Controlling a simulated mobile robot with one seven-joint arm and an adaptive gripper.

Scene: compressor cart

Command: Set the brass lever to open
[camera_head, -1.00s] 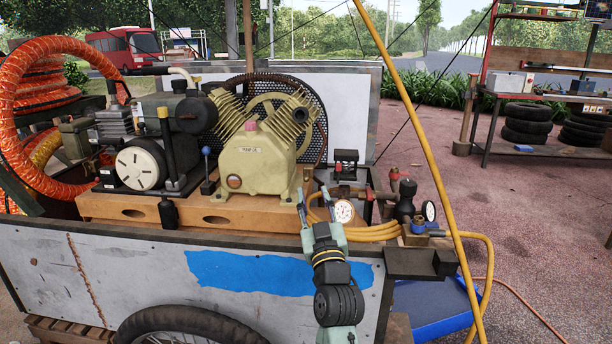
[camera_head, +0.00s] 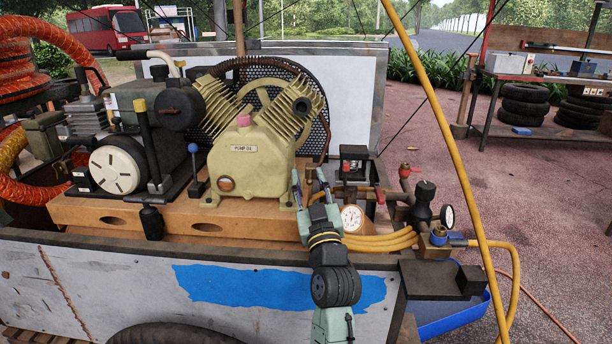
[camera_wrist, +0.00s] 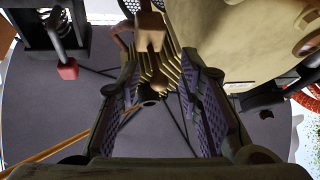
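My gripper (camera_head: 309,188) is open and empty, its two fingers pointing up, at the right of the pump and left of the round white gauge (camera_head: 352,218). In the wrist view its fingers (camera_wrist: 160,88) stand apart. A brown-tan, block-ended piece (camera_wrist: 150,32) shows beyond and between them; it may be the brass lever, but I cannot tell for sure. I see no clear contact with it. In the head view a brass-coloured fitting (camera_head: 438,238) with blue parts sits at the cart's right end, away from my gripper. The lever's setting cannot be read.
The cream pump (camera_head: 243,165) stands left of my gripper. A black switch box (camera_head: 353,154) with a red knob (camera_wrist: 67,69) is behind it. Yellow hoses (camera_head: 385,242) lie to its right.

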